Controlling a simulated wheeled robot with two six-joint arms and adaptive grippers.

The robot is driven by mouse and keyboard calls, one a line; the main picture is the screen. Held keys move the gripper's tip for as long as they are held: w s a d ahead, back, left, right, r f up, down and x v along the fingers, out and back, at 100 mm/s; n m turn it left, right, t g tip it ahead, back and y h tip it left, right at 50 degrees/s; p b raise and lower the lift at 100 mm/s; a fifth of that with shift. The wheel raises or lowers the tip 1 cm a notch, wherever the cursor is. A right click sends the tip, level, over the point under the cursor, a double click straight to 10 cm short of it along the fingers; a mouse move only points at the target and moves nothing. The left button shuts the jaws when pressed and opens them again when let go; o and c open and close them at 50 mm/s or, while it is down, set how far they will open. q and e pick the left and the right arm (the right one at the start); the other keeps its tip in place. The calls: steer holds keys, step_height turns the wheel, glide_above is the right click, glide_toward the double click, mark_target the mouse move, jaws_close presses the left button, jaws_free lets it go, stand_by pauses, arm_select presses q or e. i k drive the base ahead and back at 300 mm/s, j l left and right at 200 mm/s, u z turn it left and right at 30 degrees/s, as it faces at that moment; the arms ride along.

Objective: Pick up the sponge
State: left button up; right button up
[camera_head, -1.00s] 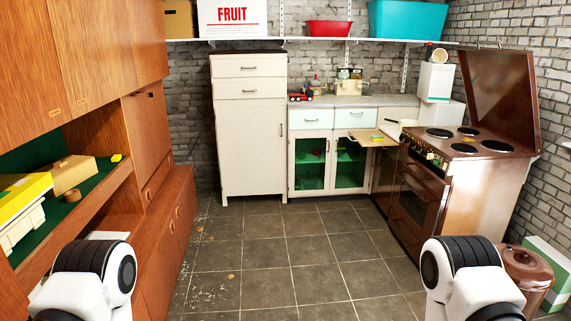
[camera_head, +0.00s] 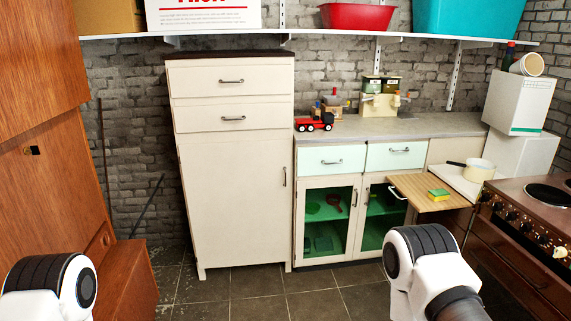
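A small green and yellow sponge (camera_head: 438,194) lies on a wooden pull-out board (camera_head: 408,186) at the right end of the cream cabinets. It is right of the glass-doored cupboard and left of the brown stove. My two arms show only as white and black links at the bottom left and bottom right. Both grippers are out of the picture. The right arm's links are below the board in the picture, apart from the sponge.
The brown stove (camera_head: 535,215) stands at the right. A pan (camera_head: 478,169) sits on a white surface just behind the board. A tall cream cabinet (camera_head: 233,165) stands in the middle, a brown wall unit (camera_head: 48,170) at the left. Tiled floor (camera_head: 250,308) is clear ahead.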

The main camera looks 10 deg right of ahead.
mark_target(439, 194)
steer(key=i+z, duration=0.4)
steer(key=i+j+z, duration=0.6)
steer(key=i+z, duration=0.15)
steer(key=i+j+z, duration=0.35)
steer(key=i+j, duration=0.05)
steer(key=i, duration=0.05)
